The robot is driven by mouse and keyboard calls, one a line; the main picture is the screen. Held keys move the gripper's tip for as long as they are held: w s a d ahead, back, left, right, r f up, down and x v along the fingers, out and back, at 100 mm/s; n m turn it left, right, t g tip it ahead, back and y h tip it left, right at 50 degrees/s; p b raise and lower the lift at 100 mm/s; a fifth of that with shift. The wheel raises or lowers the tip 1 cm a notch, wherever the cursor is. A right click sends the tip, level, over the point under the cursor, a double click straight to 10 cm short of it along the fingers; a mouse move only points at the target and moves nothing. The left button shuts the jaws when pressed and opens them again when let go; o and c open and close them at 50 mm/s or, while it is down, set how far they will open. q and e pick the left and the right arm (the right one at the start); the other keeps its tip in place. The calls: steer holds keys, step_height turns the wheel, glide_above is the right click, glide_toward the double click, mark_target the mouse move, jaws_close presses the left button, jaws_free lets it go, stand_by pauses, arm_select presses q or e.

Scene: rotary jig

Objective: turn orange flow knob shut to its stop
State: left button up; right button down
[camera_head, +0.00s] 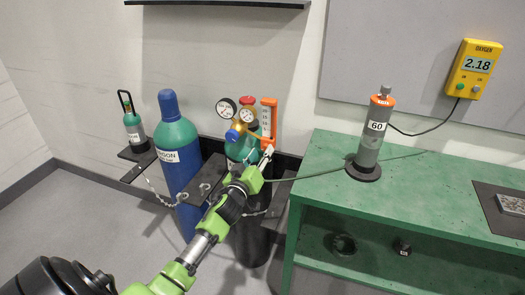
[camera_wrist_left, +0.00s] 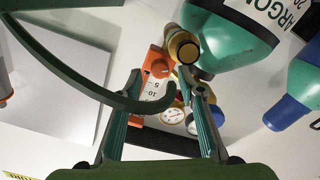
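The orange flow knob (camera_wrist_left: 156,62) is at the lower end of the orange flowmeter (camera_head: 268,118), beside the brass regulator on the green cylinder. In the head view my left gripper (camera_head: 267,154) is right at the flowmeter's lower end and mostly hides the knob. In the left wrist view the fingers of my left gripper (camera_wrist_left: 161,74) are apart, with the knob between or just beyond their tips. I cannot tell whether they touch it. The flowmeter's white scale (camera_wrist_left: 153,92) shows between the fingers. My right gripper is not in view.
Two pressure gauges (camera_head: 226,108) and a blue regulator knob (camera_head: 232,135) sit close left of the flowmeter. A blue-topped argon cylinder (camera_head: 178,160) stands further left. A green bench (camera_head: 420,170) with a grey-and-orange column (camera_head: 371,145) is right. A yellow oxygen display (camera_head: 475,68) reads 2.18.

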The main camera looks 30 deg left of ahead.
arm_select(q)
steer(key=shift+x, duration=0.95)
jaws_close()
